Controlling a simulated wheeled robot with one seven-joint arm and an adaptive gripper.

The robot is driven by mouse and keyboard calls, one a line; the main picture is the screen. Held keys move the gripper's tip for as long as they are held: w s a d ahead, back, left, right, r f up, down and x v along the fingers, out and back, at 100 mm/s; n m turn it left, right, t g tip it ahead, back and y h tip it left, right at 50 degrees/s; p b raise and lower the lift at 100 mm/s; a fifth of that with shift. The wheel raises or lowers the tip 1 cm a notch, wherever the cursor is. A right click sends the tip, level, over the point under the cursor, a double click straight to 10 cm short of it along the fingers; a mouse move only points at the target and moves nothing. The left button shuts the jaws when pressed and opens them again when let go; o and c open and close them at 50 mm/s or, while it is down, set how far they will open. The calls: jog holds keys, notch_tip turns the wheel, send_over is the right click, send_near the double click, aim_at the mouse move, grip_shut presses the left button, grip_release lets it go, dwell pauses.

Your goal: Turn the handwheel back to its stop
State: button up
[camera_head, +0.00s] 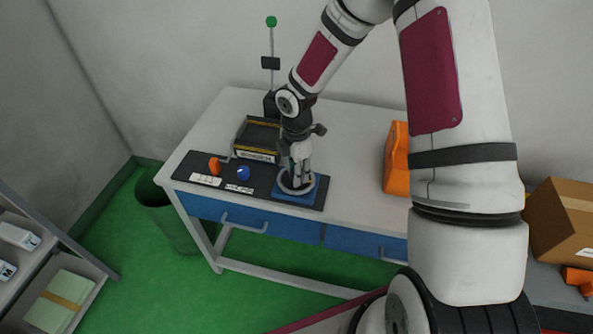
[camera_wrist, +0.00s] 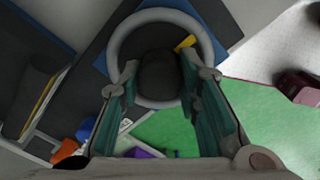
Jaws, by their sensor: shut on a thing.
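The handwheel (camera_head: 297,192) is a grey ring on a blue square base (camera_head: 296,201), at the right end of the dark panel on the workbench. In the wrist view the handwheel (camera_wrist: 162,15) shows a thick pale rim, a dark hub (camera_wrist: 160,77) and a yellow mark (camera_wrist: 186,43) at the upper right of the hub. My gripper (camera_head: 299,181) points down onto the wheel. In the wrist view the two fingers of my gripper (camera_wrist: 159,72) lie on either side of the hub and are shut on the handwheel. The fingers hide the lower part of the rim.
Left of the wheel, the panel carries a blue knob (camera_head: 243,173), an orange part (camera_head: 214,166) and white labels. A dark tray (camera_head: 256,137) and a pole with a green lamp (camera_head: 271,21) stand behind. An orange object (camera_head: 397,160) stands on the bench to the right.

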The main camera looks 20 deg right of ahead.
dwell(0.5)
jog(key=o, duration=1.1)
jog(key=shift+o, duration=0.2)
notch_tip(320, 180, up, 12)
